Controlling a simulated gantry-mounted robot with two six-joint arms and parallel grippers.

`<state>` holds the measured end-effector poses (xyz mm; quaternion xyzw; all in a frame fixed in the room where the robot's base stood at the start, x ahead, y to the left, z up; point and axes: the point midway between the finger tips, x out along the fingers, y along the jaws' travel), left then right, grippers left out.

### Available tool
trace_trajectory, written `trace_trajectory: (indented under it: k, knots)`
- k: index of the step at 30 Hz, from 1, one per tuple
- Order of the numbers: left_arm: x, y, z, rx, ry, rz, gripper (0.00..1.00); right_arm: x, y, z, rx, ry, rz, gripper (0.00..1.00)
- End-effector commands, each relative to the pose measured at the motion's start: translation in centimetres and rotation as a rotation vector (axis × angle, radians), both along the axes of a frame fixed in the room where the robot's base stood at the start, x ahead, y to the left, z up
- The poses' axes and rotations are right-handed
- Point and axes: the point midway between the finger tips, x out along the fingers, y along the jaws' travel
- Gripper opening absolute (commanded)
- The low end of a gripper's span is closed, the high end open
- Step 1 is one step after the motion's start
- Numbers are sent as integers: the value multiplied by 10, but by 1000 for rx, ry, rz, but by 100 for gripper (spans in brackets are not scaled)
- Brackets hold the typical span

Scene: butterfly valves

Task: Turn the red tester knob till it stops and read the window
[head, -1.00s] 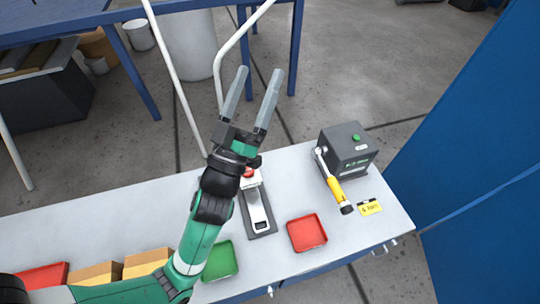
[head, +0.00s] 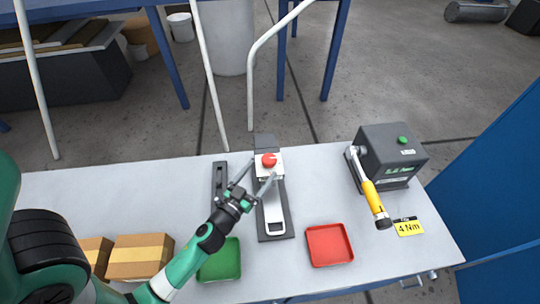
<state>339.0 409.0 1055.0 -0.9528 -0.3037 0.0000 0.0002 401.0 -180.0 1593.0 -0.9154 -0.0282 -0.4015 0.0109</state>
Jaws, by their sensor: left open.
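The red tester knob (head: 269,160) sits on top of a white block at the far end of a grey tester (head: 286,217) on the table. A pale, slot-like part runs along the near half of the tester; whether it is the window I cannot tell. My left gripper (head: 256,174) is open and empty, its two fingers pointing at the knob from the near left. One fingertip is close to the white block; contact is not clear. My right gripper is not in view.
A red tray (head: 329,245) and a green tray (head: 220,262) stand at the table's near side. A dark box (head: 388,157) with a green button, a yellow-handled wrench (head: 374,199) and a "4 Nm" label (head: 409,227) are at right. Cardboard boxes (head: 139,257) are at left.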

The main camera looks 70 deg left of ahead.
Motion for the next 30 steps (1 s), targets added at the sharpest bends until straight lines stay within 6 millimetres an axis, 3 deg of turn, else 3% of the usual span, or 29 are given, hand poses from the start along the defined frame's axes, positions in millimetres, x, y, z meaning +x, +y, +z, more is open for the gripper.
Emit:
trace_trajectory:
  k: [1,9,19,30]
  knots:
    - [10,8,6,0,-1,3,88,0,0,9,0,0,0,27]
    - [47,34,1,0,-1,2,88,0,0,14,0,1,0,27]
    - [52,37,0,0,0,1,88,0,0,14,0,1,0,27]
    - [52,37,0,0,0,1,23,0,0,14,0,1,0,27]
